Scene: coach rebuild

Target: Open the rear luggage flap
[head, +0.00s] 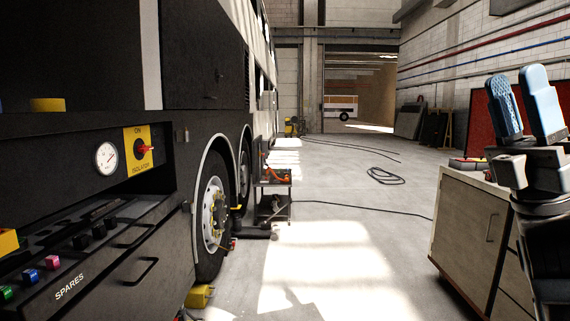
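A dark coach (100,75) fills the left side of the head view. A dark side panel (203,55) with visible edges and a small latch or handle (211,97) low on it sits above the wheel, and it looks closed. I cannot tell whether this panel is the rear luggage flap. My gripper (516,76) is raised at the right edge, its two blue-padded fingers apart and empty. It is well away from the coach, across the aisle.
A pull-out "SPARES" drawer (110,275), a gauge (106,158) and a red isolator switch (143,149) are at the near left. A wheel (213,215) has a yellow chock (199,297) by it. A cabinet (470,228) stands right.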

